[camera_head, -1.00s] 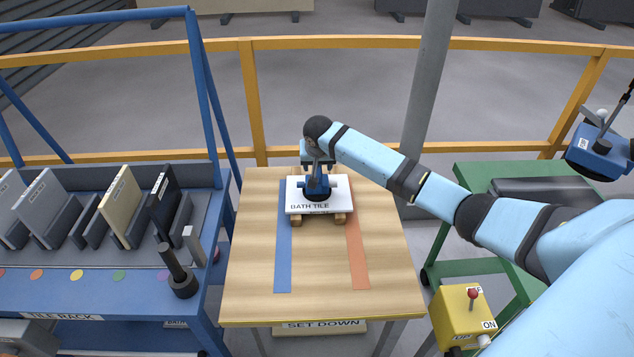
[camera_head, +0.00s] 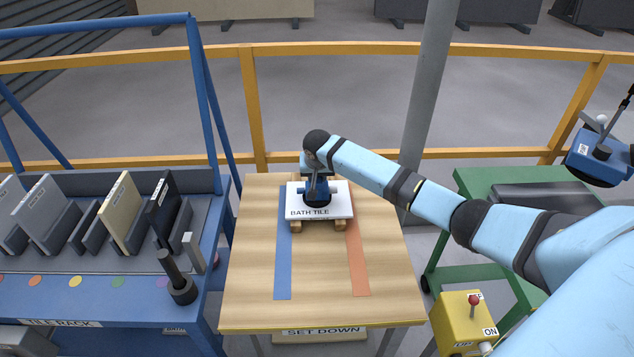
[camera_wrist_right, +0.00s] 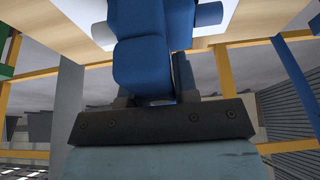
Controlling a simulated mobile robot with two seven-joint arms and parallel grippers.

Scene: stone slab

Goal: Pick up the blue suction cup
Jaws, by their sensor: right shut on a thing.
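The blue suction cup (camera_head: 318,196) stands on the white bath tile (camera_head: 341,205), which rests on wooden strips on the set-down table. My right gripper (camera_head: 316,180) is shut on the blue suction cup from above; the wrist partly hides the grip in the head view. In the right wrist view the cup's blue body (camera_wrist_right: 150,55) fills the space between the fingers of my right gripper (camera_wrist_right: 160,98). Another blue device with a dark round pad (camera_head: 598,155) is at the right edge. My left gripper is not in view.
A tile rack (camera_head: 90,290) with several upright tiles stands left of the wooden table (camera_head: 250,300). A green cart (camera_head: 475,185) and a yellow switch box (camera_head: 463,320) are at the right. A grey post (camera_head: 425,110) and yellow railing (camera_head: 330,48) are behind.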

